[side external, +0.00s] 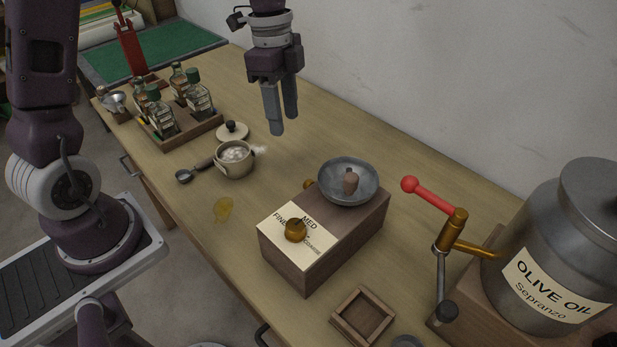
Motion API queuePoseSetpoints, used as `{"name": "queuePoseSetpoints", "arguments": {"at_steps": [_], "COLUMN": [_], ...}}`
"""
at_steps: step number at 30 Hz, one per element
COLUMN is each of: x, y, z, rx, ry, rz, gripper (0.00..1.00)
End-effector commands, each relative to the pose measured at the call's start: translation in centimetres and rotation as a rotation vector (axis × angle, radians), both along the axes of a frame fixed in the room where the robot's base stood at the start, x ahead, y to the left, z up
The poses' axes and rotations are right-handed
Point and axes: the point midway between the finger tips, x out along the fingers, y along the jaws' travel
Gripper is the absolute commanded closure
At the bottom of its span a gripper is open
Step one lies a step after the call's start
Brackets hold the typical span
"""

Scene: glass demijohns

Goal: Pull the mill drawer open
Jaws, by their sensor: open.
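The mill (335,245) is a wooden box on the table, right of centre. A grey metal bowl (362,197) with a small brownish piece in it sits on top. A cream label (285,250) reading FINE, MED and COARSE lies on the mill, with a brass knob (295,230) on it. Another small brass knob (309,185) shows at the mill's far left side, partly hidden. I cannot make out the drawer's outline or how far it is open. My gripper (281,125) is open and empty, pointing down, above and behind the mill, clear of it.
A small open wooden tray (341,318) lies in front of the mill. An olive oil can (552,255) with a red-handled tap (432,195) stands right. Bare table lies between pot and mill.

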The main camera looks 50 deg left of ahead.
Motion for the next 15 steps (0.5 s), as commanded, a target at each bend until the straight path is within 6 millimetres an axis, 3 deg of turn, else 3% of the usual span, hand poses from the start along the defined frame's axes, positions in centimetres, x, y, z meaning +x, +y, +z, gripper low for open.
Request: {"name": "queuePoseSetpoints", "arguments": {"at_steps": [1, 3, 6, 15], "x": [1.5, 3.2, 4.6, 4.7], "y": [0.4, 0.6, 0.8, -0.4], "z": [-2.8, -6.2, -9.7, -14.5], "rx": [-0.058, -0.140, -0.233, -0.292], "ry": [0.036, 0.051, 0.045, 0.034], "rz": [-0.090, -0.226, -0.352, -0.431], "gripper": [0.54, 0.54, 0.54, 0.54]}}
